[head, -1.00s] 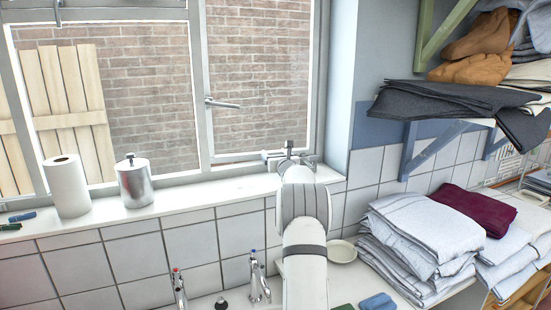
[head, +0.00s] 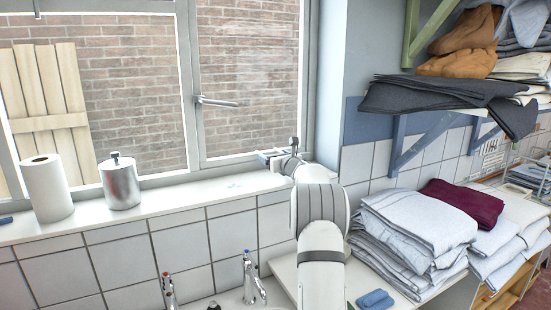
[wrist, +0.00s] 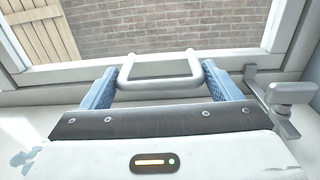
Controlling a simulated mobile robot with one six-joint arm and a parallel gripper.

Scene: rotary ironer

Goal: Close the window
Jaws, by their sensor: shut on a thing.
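The window's right pane (head: 245,75) stands in a grey-white frame, with a brick wall outside. Its lever handle (head: 217,102) sticks out to the right on the pane's left upright. My gripper (head: 278,157) is low at the window's right bottom corner, just over the sill. In the wrist view my gripper (wrist: 160,82) has its blue fingers at either side of a grey U-shaped pull (wrist: 160,86) and is shut on it. The pull is in front of the window's lower rail (wrist: 150,70). I cannot tell how far the pane stands open.
A paper roll (head: 46,188) and a metal canister (head: 120,185) stand on the white sill (head: 190,190) at left. Two taps (head: 252,280) are below. Folded towels (head: 410,235) and a shelf with dark cloth (head: 440,95) are at right. A grey metal fitting (wrist: 285,95) is beside my right finger.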

